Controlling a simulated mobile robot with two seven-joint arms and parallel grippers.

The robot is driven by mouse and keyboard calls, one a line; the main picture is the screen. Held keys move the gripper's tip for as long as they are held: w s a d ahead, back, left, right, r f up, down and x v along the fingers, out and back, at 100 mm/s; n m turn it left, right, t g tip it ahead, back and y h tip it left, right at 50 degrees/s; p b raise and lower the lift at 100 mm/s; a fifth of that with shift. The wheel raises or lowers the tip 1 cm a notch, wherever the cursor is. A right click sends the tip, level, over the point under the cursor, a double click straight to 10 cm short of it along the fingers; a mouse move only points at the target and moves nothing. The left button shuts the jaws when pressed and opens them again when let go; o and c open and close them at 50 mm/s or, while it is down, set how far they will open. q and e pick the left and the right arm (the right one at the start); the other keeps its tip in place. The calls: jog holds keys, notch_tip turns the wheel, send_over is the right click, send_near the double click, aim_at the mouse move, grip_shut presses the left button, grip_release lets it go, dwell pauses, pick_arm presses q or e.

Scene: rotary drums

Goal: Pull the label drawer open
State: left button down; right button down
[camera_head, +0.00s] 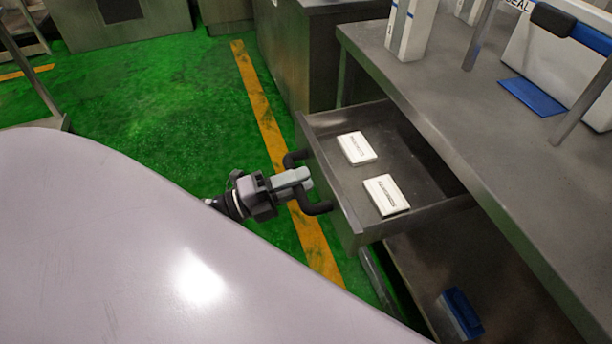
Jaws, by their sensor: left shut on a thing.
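The label drawer (344,203) is a grey metal drawer, pulled well out from under the metal table. Its dark handle (318,208) is on the drawer's front face. My left gripper (298,180) is at the handle and shut on it; its pale fingers hide the handle's middle part. Two white label stacks lie flat in the drawer: one farther back in the picture (356,148) and one nearer (386,194). My right gripper is not in view.
The metal table (455,120) fills the right side, with white-and-blue boxes and a blue pad (532,97) on it. A blue item (461,312) sits on the lower shelf. Green floor with a yellow line (262,105) lies left of the drawer.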

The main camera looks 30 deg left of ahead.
pick_arm(q)
jog(key=shift+a, duration=0.1)
jog(key=c, duration=1)
grip_release()
jog(key=shift+b+v, duration=0.35)
jog(key=shift+v, duration=3.2)
jog(key=shift+r, duration=0.1)
